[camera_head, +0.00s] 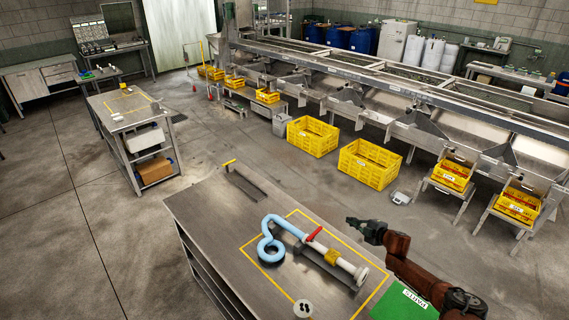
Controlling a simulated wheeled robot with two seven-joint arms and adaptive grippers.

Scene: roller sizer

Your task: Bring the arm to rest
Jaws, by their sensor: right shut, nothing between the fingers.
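My right arm comes in from the lower right, reddish brown. Its dark right gripper (354,223) is shut and empty, in front of the right edge of the near steel table (215,215). A light blue looped pipe (268,245) with a white straight part, a red handle (314,233) and a yellow band (332,257) lies on a grey holder on that table, inside a yellow outline. The gripper is to the right of this pipe and apart from it. My left gripper is not in view.
A green panel (400,305) with a white label is at the table's right, beneath my forearm. A grey bar (245,185) lies at the table's far end. Yellow crates (370,164) stand on the floor before the long roller machine (400,85). The floor at left is clear.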

